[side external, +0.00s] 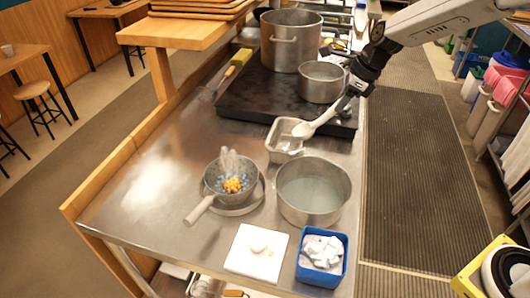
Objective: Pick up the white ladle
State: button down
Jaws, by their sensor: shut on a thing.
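The white ladle (306,130) is in my gripper (354,88). My gripper is shut on its handle at the upper right. The ladle slants down to the left, its bowl end over the right edge of a small rectangular metal tray (271,146). I cannot tell whether the bowl touches the tray. Some whitish content shows in the tray. The fingertips are small and partly blurred in this view.
A large metal bowl (332,216) stands in front of the tray. A pan (211,187) with orange and blue contents is at left. A blue container (323,284) and white board (243,265) are in front. Pots (318,88) stand on the dark stove (250,100) behind.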

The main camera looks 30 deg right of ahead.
jog(key=shift+s+r, duration=0.35)
jog(key=shift+s, duration=0.5)
jog(key=shift+s+r, duration=0.4)
jog(key=shift+s, duration=0.4)
jog(key=shift+s+r, duration=0.35)
jog(key=shift+s, duration=0.5)
jog(key=shift+s+f, duration=0.1)
